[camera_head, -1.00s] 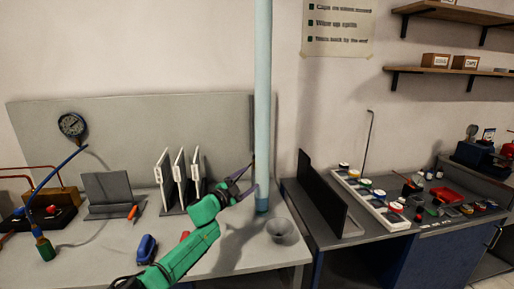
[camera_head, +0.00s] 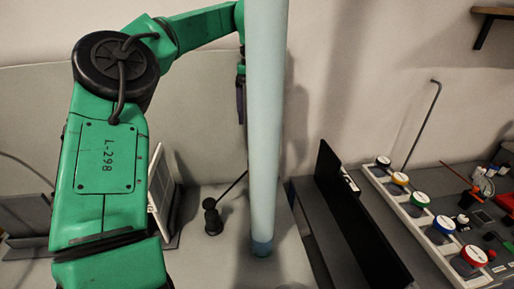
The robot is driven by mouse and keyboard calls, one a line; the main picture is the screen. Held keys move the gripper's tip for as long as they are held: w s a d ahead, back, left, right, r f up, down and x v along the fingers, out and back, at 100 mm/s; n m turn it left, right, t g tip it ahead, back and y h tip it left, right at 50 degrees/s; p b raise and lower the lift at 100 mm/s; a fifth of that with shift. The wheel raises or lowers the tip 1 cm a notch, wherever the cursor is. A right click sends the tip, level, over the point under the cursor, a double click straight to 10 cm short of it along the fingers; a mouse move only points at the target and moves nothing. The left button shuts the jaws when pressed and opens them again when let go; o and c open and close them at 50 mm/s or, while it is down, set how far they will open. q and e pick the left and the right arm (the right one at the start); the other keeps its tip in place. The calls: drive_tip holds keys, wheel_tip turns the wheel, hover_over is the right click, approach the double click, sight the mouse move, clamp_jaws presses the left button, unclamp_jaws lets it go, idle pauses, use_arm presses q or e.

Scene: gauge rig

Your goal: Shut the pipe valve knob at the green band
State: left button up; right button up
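A light-blue vertical pipe (camera_head: 266,120) runs from the top of the view down to a darker blue collar (camera_head: 262,247) on the bench. I see no green band or valve knob on the visible part of the pipe. My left arm, green, fills the left of the view and reaches over to the pipe. My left gripper (camera_head: 241,98) hangs downward just left of the pipe at its upper part. It is seen edge-on and the pipe may hide part of it, so I cannot tell its opening or whether it touches. My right gripper is out of view.
A small black can (camera_head: 212,217) with a thin spout stands left of the pipe's foot. A dark upright panel (camera_head: 345,215) stands right of it. A white rack (camera_head: 398,210) with several coloured round caps lies farther right. White upright plates (camera_head: 160,190) are partly behind my arm.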

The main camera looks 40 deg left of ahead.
use_arm(q)
approach(255, 162)
drive_tip(key=shift+s+d+f, duration=0.15)
drive_tip(key=shift+s+f, duration=0.2)
drive_tip(key=shift+s, duration=0.15)
drive_tip(key=f, duration=0.2)
drive_tip(key=f+p, duration=0.1)
drive_tip(key=f, duration=0.4)
drive_tip(key=shift+w+a+f, duration=0.2)
drive_tip(key=shift+w+f, duration=0.1)
drive_tip(key=shift+w, duration=0.1)
drive_tip(key=shift+s+d+f, duration=0.1)
drive_tip(key=shift+f, duration=0.2)
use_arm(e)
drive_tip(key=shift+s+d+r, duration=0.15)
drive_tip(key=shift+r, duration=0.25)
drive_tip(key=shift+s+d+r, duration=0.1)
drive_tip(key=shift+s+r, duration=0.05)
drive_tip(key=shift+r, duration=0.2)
use_arm(q)
drive_tip(key=shift+c, duration=0.4)
clamp_jaws()
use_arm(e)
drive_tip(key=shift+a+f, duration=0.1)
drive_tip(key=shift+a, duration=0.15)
